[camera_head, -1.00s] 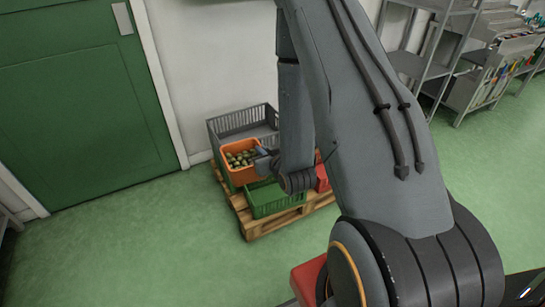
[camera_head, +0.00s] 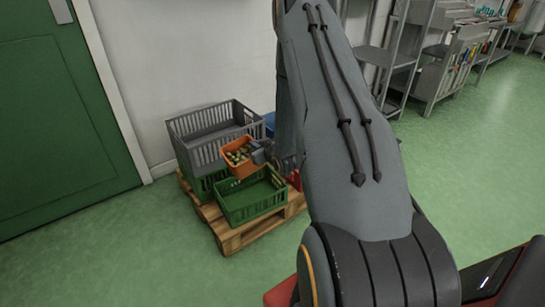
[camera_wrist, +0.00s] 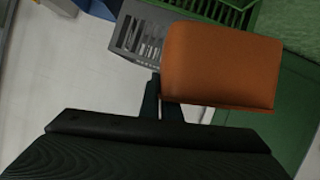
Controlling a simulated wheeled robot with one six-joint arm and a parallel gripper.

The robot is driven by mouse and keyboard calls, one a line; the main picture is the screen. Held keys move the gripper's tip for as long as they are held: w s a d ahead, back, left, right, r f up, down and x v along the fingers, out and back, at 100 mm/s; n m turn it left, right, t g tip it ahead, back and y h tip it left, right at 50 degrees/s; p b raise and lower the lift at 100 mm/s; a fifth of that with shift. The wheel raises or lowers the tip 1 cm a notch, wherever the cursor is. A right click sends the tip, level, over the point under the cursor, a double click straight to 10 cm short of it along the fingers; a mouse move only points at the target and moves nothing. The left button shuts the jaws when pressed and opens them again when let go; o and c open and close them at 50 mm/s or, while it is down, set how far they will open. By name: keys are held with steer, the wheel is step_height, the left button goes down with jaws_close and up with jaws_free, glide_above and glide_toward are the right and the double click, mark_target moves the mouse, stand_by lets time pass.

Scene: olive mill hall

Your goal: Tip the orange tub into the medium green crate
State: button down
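The orange tub (camera_head: 243,169) holds olive-like fruit, which show inside it in the head view. It is in the air above the back left part of an open green crate (camera_head: 252,213), and looks somewhat tilted. The visible inside of that crate looks empty. My gripper (camera_head: 261,151) is at the tub's right side and appears shut on its wall. In the wrist view the tub (camera_wrist: 220,65) fills the upper right, next to my dark fingers (camera_wrist: 163,98); the exact contact is partly hidden.
A grey crate (camera_head: 190,130) stands behind, on another green crate (camera_head: 203,187). A red crate (camera_head: 294,180) and something blue (camera_head: 269,122) are partly hidden by my arm. All stand on a wooden pallet (camera_head: 230,238) by the wall. Floor in front is clear.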

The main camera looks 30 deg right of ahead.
mark_target(243, 157)
steer(key=shift+w+d+f+h+b, duration=0.6)
steer(key=shift+w+d+f+b, duration=1.85)
steer(key=shift+d+f+b, duration=3.9)
steer(key=a+r+n+t+h+b, duration=0.2)
steer(key=a+n+h+b, duration=0.3)
steer(key=a+n, duration=0.9)
steer(key=shift+w+a+t+b, duration=0.4)
steer(key=shift+a+t+b, duration=0.4)
steer(key=shift+b, duration=0.45)
steer(key=shift+a, duration=0.15)
